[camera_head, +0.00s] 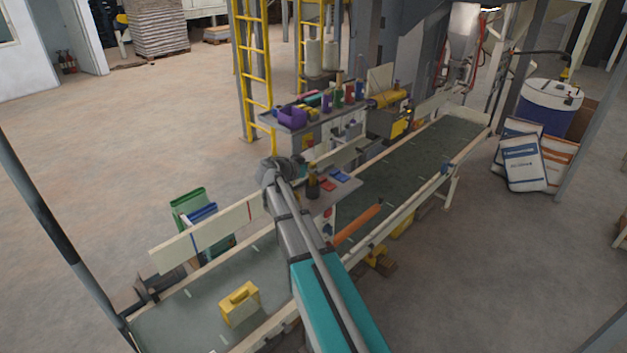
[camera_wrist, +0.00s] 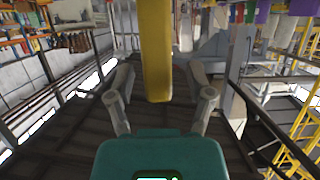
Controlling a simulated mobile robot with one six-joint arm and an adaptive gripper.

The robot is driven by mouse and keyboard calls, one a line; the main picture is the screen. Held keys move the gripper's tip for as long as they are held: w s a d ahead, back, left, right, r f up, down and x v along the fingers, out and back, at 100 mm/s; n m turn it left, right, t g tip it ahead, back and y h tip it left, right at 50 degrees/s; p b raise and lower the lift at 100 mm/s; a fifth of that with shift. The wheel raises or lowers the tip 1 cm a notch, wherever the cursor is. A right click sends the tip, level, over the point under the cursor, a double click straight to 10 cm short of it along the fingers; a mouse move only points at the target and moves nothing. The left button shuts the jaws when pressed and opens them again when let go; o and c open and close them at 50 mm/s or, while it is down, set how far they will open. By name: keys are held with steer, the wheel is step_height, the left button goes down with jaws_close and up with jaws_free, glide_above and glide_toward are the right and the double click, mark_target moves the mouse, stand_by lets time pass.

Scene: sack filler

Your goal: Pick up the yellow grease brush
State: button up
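In the wrist view, a long yellow bar-shaped thing (camera_wrist: 156,50), which looks like the grease brush's handle, reaches in from the top edge. Its end lies between the two fingers of my gripper (camera_wrist: 160,75). The fingers are spread, with a gap on each side of the yellow thing. The brush's bristles are not visible. In the head view my gripper (camera_head: 273,172) is over the near conveyor's back side, left of a small shelf. A dark upright thing with a yellowish top (camera_head: 312,181) stands there; I cannot tell whether it is the brush.
The small shelf (camera_head: 345,190) also holds red and blue items. A yellow case (camera_head: 239,303) sits on the near belt (camera_head: 185,310). A cream guard board (camera_head: 215,235) runs along its back. A bench with a purple bin (camera_head: 292,116) and a yellow ladder (camera_head: 252,60) stand behind.

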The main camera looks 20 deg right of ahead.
jaws_close()
steer(key=shift+r, duration=0.2)
step_height(320, 180, up, 7)
steer(key=p, duration=0.7)
steer(key=shift+w, duration=0.1)
steer(key=s+a, duration=0.3)
steer(key=a, duration=0.5)
steer(key=s+a, duration=0.3)
steer(key=a, duration=0.6)
steer(key=shift+s+f, duration=0.2)
steer(key=shift+w, duration=0.1)
